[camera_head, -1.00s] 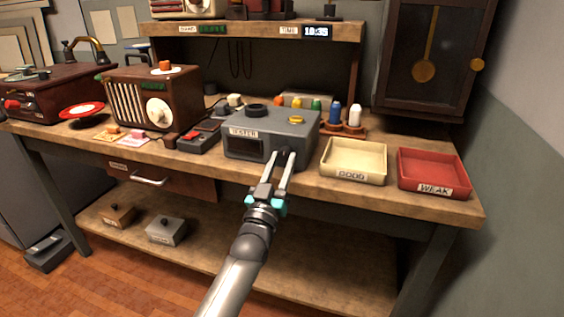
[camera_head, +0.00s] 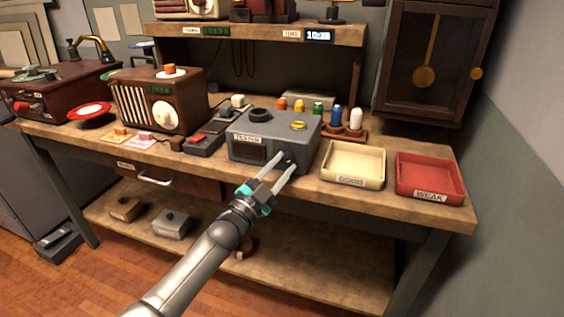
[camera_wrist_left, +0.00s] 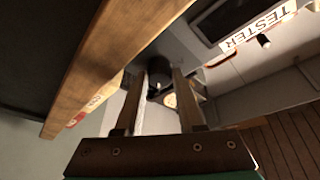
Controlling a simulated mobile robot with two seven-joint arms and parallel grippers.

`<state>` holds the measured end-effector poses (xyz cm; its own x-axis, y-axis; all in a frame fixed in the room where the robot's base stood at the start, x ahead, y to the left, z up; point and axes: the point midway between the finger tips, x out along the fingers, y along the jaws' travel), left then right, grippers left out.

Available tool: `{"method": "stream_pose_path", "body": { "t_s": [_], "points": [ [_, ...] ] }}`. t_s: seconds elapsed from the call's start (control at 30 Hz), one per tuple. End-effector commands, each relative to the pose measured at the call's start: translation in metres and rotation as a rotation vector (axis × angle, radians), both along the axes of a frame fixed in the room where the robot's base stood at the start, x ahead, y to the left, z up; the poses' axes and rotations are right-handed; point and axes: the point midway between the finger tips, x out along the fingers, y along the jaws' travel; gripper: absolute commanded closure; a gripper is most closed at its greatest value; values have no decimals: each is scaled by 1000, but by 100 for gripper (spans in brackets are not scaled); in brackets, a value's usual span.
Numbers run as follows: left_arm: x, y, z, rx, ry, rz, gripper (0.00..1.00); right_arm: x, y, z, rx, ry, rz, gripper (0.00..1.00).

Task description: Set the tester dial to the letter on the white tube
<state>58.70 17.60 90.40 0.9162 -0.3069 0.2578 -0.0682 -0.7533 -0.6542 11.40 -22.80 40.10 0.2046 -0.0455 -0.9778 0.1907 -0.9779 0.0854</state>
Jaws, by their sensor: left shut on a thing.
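The grey tester box (camera_head: 232,150) stands at the front of the bench, with a TESTER label, a dark window, a black ring and a yellow ring on top. Its dark dial (camera_head: 289,160) is on the front face, right of the window. My left gripper (camera_head: 286,161) is shut on the dial; the dark knob (camera_wrist_left: 160,74) shows between the fingertips in the left wrist view. The dial's letters and pointer are too small or hidden to read. The white tube (camera_head: 356,119) stands upright at the right end of a wooden rack; no letter on it is readable. My right gripper is out of view.
A cream GOOD tray (camera_head: 352,181) and a red WEAK tray (camera_head: 430,196) stand right of the tester. A small dark device (camera_head: 202,143) and a wooden radio (camera_head: 180,110) stand to its left. Several coloured tubes stand behind it. The bench edge runs below the dial.

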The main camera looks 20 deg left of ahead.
Motion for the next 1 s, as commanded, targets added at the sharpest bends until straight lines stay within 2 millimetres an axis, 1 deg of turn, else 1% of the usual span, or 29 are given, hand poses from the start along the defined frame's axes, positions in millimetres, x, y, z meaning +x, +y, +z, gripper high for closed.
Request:
{"method": "stream_pose_path", "body": {
  "t_s": [0.1,0.2,0.43,0.87,0.9,1.0],
  "points": [
    [0,1,1,64,1,0,100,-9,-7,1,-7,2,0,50],
    [0,1,1,100,0,-1,100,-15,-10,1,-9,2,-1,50],
    [0,1,0,147,-2,0,100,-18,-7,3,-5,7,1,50],
    [0,1,0,156,-3,0,100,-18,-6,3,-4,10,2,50],
    [0,1,0,156,-3,0,59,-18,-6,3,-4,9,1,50],
    [0,1,0,155,-4,0,47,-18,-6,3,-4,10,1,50]
  ]
}}
